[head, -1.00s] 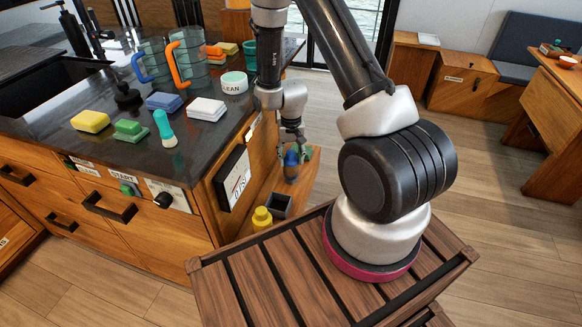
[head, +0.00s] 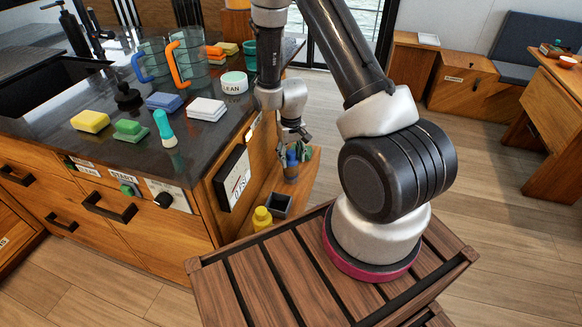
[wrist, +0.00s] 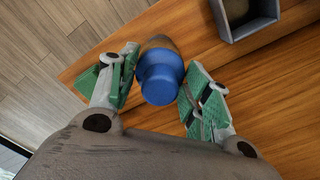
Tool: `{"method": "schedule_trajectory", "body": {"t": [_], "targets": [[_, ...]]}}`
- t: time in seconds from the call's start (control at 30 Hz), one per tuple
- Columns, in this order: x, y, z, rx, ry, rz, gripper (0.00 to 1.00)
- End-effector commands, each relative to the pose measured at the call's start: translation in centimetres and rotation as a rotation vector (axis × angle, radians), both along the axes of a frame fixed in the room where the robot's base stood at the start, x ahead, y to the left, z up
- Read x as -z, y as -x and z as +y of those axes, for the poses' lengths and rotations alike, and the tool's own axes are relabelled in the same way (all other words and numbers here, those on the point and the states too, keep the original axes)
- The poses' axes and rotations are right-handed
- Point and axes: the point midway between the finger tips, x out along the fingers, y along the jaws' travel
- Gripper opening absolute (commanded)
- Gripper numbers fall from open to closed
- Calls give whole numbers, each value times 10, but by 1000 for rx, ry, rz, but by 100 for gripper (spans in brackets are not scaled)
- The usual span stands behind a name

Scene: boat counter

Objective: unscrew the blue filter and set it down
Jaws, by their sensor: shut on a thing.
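The blue filter (head: 292,161) is at the low wooden shelf on the end of the counter. In the wrist view the filter (wrist: 161,78) shows its round blue top, with a grey-brown part at its far end. My gripper (wrist: 160,86) has its green-padded fingers on either side of the filter and is shut on it. In the head view my gripper (head: 292,153) points down at the filter from above, and its fingers partly hide it. I cannot tell whether the filter is still joined to the part under it.
A dark grey open box (head: 279,205) sits on the shelf (head: 305,172) in front of the filter, and a yellow bottle (head: 262,219) stands beside it. The counter (head: 100,150) rises to the left with sponges, brushes and jugs on it. Open floor lies to the right.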

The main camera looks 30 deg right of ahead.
Motion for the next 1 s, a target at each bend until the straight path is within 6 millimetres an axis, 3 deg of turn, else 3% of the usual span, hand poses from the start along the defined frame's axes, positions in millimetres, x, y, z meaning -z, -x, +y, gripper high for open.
{"method": "schedule_trajectory", "body": {"t": [0.2,0.8,0.83,1.0], "targets": [[0,0,0,-144,0,0,33],[0,0,0,-297,0,0,33],[0,0,0,-297,0,0,52],[0,0,0,-296,0,0,81]]}}
